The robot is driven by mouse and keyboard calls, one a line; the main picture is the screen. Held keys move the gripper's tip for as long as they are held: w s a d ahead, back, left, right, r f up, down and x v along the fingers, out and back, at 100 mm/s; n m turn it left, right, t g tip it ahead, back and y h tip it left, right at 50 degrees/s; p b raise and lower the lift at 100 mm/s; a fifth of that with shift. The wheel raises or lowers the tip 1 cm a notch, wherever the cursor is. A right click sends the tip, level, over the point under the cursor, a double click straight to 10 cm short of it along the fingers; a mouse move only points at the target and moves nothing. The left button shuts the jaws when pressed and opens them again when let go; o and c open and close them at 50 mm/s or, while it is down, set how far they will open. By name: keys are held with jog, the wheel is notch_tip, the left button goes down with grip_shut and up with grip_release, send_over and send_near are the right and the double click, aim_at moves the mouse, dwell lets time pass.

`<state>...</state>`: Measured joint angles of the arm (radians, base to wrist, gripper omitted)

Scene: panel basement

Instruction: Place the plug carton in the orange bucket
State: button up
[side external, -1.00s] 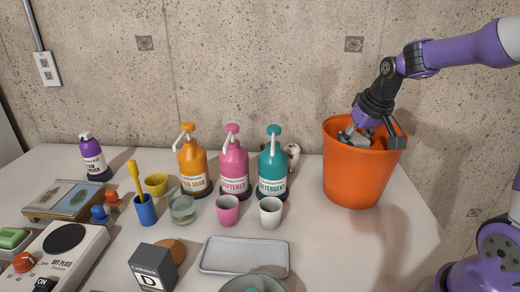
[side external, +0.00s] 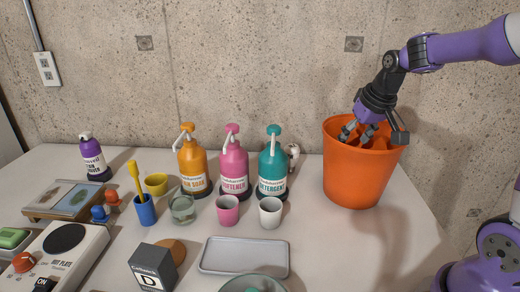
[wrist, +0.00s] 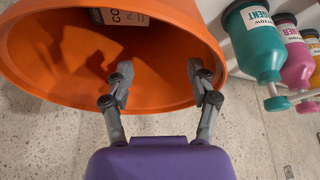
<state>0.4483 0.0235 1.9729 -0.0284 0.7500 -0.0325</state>
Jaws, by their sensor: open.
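The orange bucket (side external: 358,182) stands upright at the right of the table; in the wrist view its rim and inside (wrist: 40,45) fill the upper left. A carton (wrist: 118,17) with a pale, partly readable label lies inside the bucket, cut off by the top edge of the wrist view. I take it to be the plug carton. It is hidden by the bucket wall in the side view. My gripper (side external: 356,135) is at the bucket mouth, pointing down into it. Its fingers (wrist: 160,72) are spread and empty, apart from the carton.
Teal (side external: 272,168), pink (side external: 234,172) and orange (side external: 192,170) pump bottles stand left of the bucket. Cups, a metal tray (side external: 244,257) and a dark box marked D (side external: 152,268) are nearer the front. A concrete wall is behind.

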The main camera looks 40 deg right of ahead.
jog(key=a+v, duration=0.1)
jog(key=v, duration=1)
jog(key=s+a+f+n+y, duration=0.1)
jog(key=s+a+f+n, duration=0.1)
jog(key=a, duration=0.4)
jog(key=s+a+f+n+t, duration=0.1)
jog(key=s+a+f+n, duration=0.1)
jog(key=s+a+f, duration=0.3)
jog(key=shift+a+f+y, duration=0.35)
jog(key=shift+y, duration=0.05)
